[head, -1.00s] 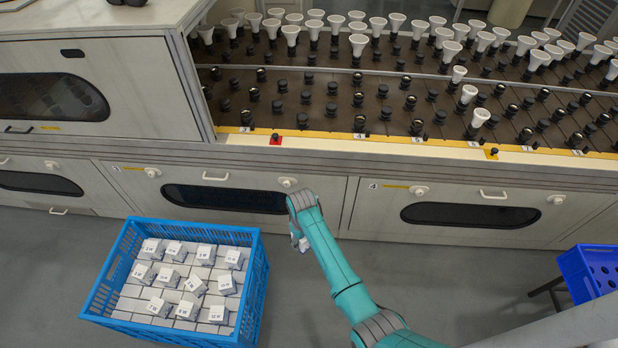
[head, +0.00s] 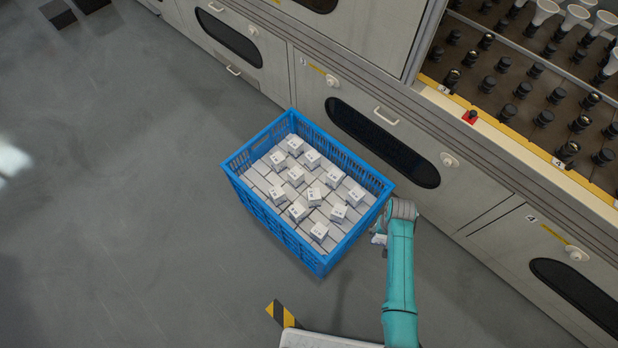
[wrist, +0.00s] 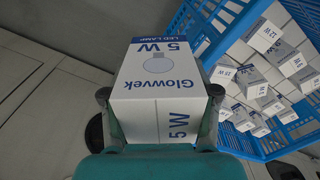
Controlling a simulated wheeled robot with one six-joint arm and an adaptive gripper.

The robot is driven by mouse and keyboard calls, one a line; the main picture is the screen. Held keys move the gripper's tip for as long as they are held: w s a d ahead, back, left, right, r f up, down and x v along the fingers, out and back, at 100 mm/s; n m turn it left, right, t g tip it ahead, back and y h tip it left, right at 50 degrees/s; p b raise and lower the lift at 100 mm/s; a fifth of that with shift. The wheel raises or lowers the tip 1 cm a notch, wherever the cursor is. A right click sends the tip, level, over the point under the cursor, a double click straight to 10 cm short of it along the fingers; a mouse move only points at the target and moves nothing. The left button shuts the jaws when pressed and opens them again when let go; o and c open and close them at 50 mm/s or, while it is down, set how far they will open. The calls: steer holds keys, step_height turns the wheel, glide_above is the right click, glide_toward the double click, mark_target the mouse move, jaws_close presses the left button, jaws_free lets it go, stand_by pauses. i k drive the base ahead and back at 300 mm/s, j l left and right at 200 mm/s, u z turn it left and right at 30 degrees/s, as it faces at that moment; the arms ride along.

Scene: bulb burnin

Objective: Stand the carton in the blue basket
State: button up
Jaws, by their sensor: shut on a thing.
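In the wrist view my gripper (wrist: 160,103) is shut on a white and blue carton (wrist: 158,78) marked "Glowvek 5 W LED lamp", with one finger on each side. The blue basket (wrist: 258,30) is to the right of the held carton in that view. In the head view the blue basket (head: 246,196) stands on the floor, and its bottom is covered with flat cartons with several loose ones on top. My gripper (head: 378,239) is just outside the basket's right corner there, largely hidden by my wrist, and the carton is barely visible.
A grey rack (head: 480,170) with drawers and rows of black sockets stands along the right, close behind the basket. A pale platform (head: 325,340) with a yellow and black striped marking (head: 281,313) shows at the bottom. Open grey floor (head: 120,200) lies to the left.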

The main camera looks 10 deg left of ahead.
mark_target(261, 182)
steer(key=i+j+z, duration=0.25)
steer(key=j, duration=0.6)
steer(key=i+j+z, duration=0.25)
steer(key=j, duration=0.7)
steer(key=i+j+z, duration=0.25)
steer(key=j, duration=0.65)
steer(key=k+j+z, duration=0.1)
steer(key=j+z, duration=0.15)
steer(key=j, duration=0.7)
